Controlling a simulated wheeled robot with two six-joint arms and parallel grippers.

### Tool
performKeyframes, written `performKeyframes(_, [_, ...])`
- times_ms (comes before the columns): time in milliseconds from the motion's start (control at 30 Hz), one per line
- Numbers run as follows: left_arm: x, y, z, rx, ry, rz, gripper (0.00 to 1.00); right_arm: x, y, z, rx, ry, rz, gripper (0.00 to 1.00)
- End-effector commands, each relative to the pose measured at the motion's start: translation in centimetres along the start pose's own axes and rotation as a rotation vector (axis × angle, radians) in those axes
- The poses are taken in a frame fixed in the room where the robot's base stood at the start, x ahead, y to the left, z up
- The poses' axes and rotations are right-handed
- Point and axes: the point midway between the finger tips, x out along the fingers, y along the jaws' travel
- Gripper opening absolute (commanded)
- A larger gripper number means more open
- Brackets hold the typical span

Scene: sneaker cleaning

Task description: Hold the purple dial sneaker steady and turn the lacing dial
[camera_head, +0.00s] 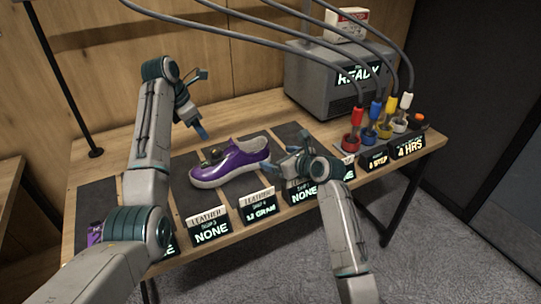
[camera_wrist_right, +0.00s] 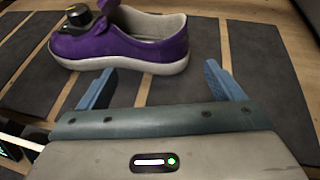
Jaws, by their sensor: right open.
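The purple sneaker (camera_head: 238,161) with a pale sole lies on a dark mat in the middle of the bench.
Lit signs (camera_head: 211,231) line the front edge. A grey machine reading READY (camera_head: 335,80) stands at the back right. Coloured cable-fed tools (camera_head: 376,112) stand in cups at the right. A purple item (camera_head: 95,234) shows at the far left. Bare mats flank the sneaker.

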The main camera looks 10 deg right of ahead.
Motion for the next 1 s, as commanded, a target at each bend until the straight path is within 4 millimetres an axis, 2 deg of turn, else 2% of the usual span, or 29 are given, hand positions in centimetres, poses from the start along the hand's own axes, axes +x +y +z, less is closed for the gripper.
performKeyframes(200, [0.0, 0.0, 0.0, 0.0, 0.0, 0.0, 0.36, 4.1, 0.0, 0.1, 0.0, 0.0, 0.0, 0.88])
performKeyframes(333, [0.0, 0.0, 0.0, 0.0, 0.0, 0.0, 0.36, 5.7, 0.0, 0.0, -0.002, 0.0, -0.001, 0.88])
performKeyframes(500, [0.0, 0.0, 0.0, 0.0, 0.0, 0.0, 0.36, 6.8, 0.0, 0.0, -0.002, 0.0, -0.002, 0.88])
performKeyframes(800, [0.0, 0.0, 0.0, 0.0, 0.0, 0.0, 0.36, 6.9, 0.0, 0.0, -0.003, 0.0, -0.002, 0.88])
performKeyframes(867, [0.0, 0.0, 0.0, 0.0, 0.0, 0.0, 0.36, 6.9, 0.0, 0.0, -0.003, 0.0, -0.002, 0.78])
performKeyframes(1000, [0.0, 0.0, 0.0, 0.0, 0.0, 0.0, 0.36, 6.9, 0.0, 0.0, -0.003, 0.0, -0.002, 0.5])
